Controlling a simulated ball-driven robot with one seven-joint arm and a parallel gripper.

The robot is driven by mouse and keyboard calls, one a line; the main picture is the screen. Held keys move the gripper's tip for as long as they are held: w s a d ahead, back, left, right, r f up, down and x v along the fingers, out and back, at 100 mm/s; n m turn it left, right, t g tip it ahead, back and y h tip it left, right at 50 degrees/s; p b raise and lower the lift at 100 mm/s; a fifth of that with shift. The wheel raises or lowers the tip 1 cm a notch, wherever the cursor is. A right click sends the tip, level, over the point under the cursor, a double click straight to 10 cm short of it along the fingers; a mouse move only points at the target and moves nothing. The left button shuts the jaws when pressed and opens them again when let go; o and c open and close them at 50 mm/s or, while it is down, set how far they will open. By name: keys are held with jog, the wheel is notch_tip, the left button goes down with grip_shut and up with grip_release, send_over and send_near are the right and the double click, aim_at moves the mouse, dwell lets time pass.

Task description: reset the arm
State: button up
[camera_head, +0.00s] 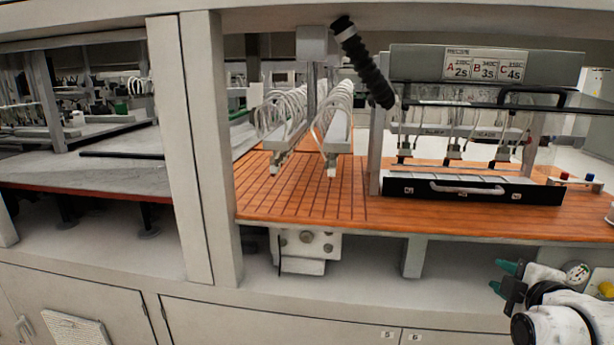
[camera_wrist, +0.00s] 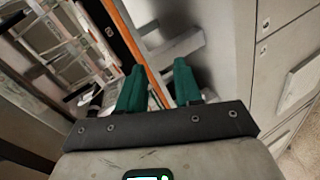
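My gripper (camera_head: 502,277) shows at the lower right of the head view, in front of the bench and below its orange top. Its two green fingertips point left and stand apart. In the wrist view my gripper (camera_wrist: 158,77) has both green fingers spread with nothing held between them. My white arm is bent close behind it at the right edge, and much of the arm is out of view.
The orange slatted worktop (camera_head: 300,195) carries a black tray with a handle (camera_head: 470,190) under a recipe sign (camera_head: 485,67). A pressure gauge (camera_head: 577,272) is close beside my arm. A white post (camera_head: 195,150) stands left. Cabinet fronts (camera_head: 280,322) line the bottom.

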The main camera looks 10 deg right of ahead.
jog(key=s+a+f+m+g+y, duration=0.1)
jog(key=s+a+f+m+g, duration=0.15)
jog(key=f, duration=0.35)
jog(key=s+a+f+m+g+y, duration=0.1)
jog(key=s+a+f, duration=0.25)
jog(key=f, duration=0.25)
jog(key=s+a+f+m+g, duration=0.3)
jog(key=s+f, duration=0.3)
jog(key=s, duration=0.3)
jog(key=s+a+f+m+g, duration=0.2)
jog(key=s+f, duration=0.4)
jog(key=s, duration=0.3)
jog(key=s+a+f+m+g+y, duration=0.1)
jog(key=s+a+f+m+g, duration=0.2)
jog(key=s+f, duration=0.3)
jog(key=s+m+g, duration=0.1)
jog(key=s, duration=0.3)
jog(key=shift+a+f, duration=0.3)
jog(key=shift+m, duration=0.25)
jog(key=shift+c, duration=0.2)
